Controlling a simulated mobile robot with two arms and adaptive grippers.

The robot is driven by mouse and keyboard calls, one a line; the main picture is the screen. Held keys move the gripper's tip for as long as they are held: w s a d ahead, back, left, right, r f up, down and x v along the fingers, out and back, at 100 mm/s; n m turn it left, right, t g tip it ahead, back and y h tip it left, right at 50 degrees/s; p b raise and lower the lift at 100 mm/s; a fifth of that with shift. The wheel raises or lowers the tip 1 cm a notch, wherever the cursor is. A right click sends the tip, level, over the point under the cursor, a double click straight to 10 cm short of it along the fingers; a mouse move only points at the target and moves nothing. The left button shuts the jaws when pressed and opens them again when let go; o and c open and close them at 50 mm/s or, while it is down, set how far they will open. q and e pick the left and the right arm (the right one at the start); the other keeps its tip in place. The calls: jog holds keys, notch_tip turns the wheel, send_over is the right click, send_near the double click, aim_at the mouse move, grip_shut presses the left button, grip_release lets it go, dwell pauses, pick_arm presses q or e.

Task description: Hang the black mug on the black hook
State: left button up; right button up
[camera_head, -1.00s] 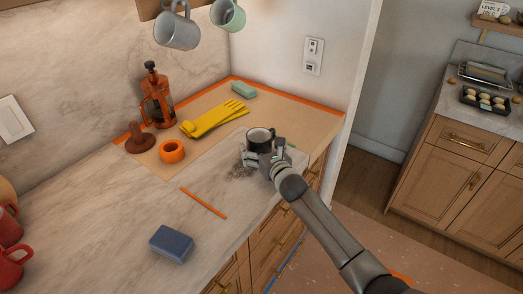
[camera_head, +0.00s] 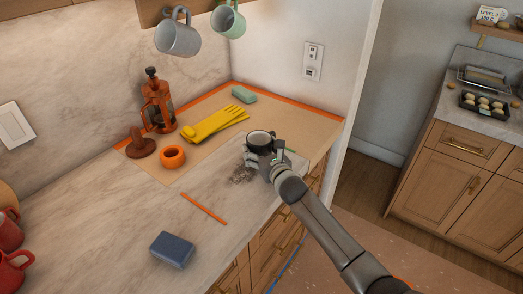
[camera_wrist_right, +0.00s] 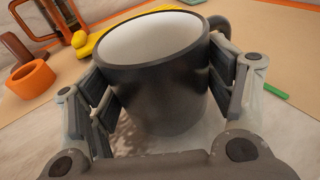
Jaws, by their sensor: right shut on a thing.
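The black mug (camera_head: 260,142) has a white inside and is upright over the counter near its right edge. My right gripper (camera_head: 265,152) is shut on its body. In the right wrist view the mug (camera_wrist_right: 155,75) fills the middle, with a finger on each side and its handle at the upper right. I cannot tell from the head view how far its base is above the counter. A grey mug (camera_head: 177,36) and a mint mug (camera_head: 228,20) hang from the wooden rack (camera_head: 150,12) at the top. The black hook cannot be made out. My left gripper is not in view.
A yellow glove (camera_head: 215,123), an orange ring (camera_head: 172,156), an orange press (camera_head: 158,105) and a green sponge (camera_head: 243,95) lie or stand behind the mug. A blue block (camera_head: 172,249) and an orange stick (camera_head: 203,208) are nearer. Red mugs (camera_head: 12,268) stand at left.

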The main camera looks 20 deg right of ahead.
aim_at(255, 132)
jog(key=shift+r+p, duration=1.65)
jog(key=shift+r, duration=0.45)
jog(key=shift+s+f, duration=0.1)
jog(key=shift+f, duration=0.05)
